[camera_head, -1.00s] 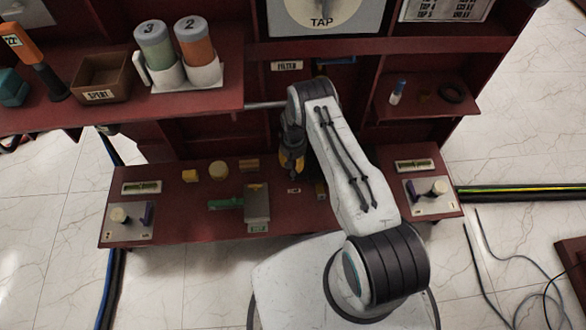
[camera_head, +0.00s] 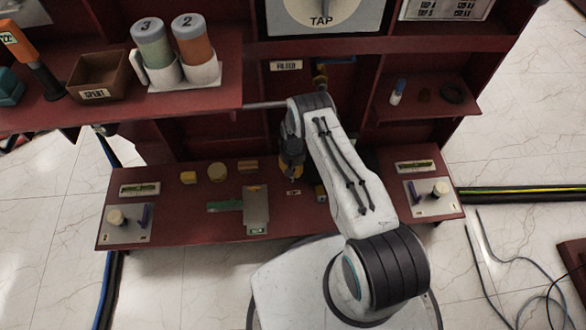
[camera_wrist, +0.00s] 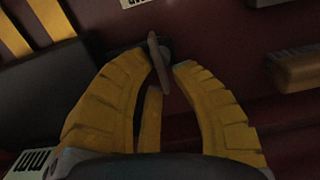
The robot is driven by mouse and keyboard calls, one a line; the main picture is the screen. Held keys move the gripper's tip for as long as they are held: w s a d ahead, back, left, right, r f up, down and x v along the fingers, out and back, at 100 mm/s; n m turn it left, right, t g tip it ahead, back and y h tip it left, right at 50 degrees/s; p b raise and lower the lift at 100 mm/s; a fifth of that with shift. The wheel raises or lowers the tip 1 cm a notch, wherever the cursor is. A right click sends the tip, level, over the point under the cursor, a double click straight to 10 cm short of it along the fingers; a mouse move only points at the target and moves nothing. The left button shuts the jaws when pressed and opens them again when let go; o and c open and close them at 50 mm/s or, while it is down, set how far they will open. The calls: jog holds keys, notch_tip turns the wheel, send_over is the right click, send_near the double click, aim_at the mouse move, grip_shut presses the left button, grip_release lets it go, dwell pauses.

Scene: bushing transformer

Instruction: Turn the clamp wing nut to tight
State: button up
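The clamp wing nut (camera_wrist: 158,58) shows in the wrist view as a thin grey-brown bar on a dark round hub, standing nearly upright with a slight tilt. My gripper (camera_wrist: 162,65) has its two yellow ribbed fingers spread on either side of the bar. A gap shows on the right side of the bar; whether the left fingertip touches it I cannot tell. In the head view my gripper (camera_head: 292,168) points down over the red lower bench. I cannot make out the wing nut there, where the arm and gripper cover part of the bench.
The red lower bench (camera_head: 175,218) carries a grey-green block (camera_head: 256,205), several yellow pieces and a plate with a knob at each end. The upper shelf holds a brown box (camera_head: 98,77) and canisters. A brown block (camera_wrist: 295,68) lies to the right in the wrist view.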

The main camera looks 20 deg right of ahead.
grip_shut()
jog(key=shift+m+b, duration=0.3)
jog(key=m+b, duration=0.2)
jog(key=shift+s+d+f+m, duration=0.1)
jog(key=shift+d+f+m, duration=0.1)
jog(key=shift+m, duration=0.1)
jog(key=m+b, duration=0.1)
jog(key=m, duration=0.1)
jog(key=m+b, duration=0.1)
jog(key=m, duration=0.1)
jog(key=shift+s+d+r+m, duration=0.1)
jog(key=shift+s+d+m, duration=0.1)
jog(key=shift+m, duration=0.1)
jog(key=m, duration=0.1)
jog(key=m+b, duration=0.1)
jog(key=m, duration=0.1)
jog(key=m+b, duration=0.1)
jog(key=m, duration=0.1)
jog(key=shift+s, duration=0.35)
jog(key=m, duration=0.1)
jog(key=m+b, duration=0.1)
jog(key=m, duration=0.3)
jog(key=shift+s+r, duration=0.1)
jog(key=shift+s, duration=0.2)
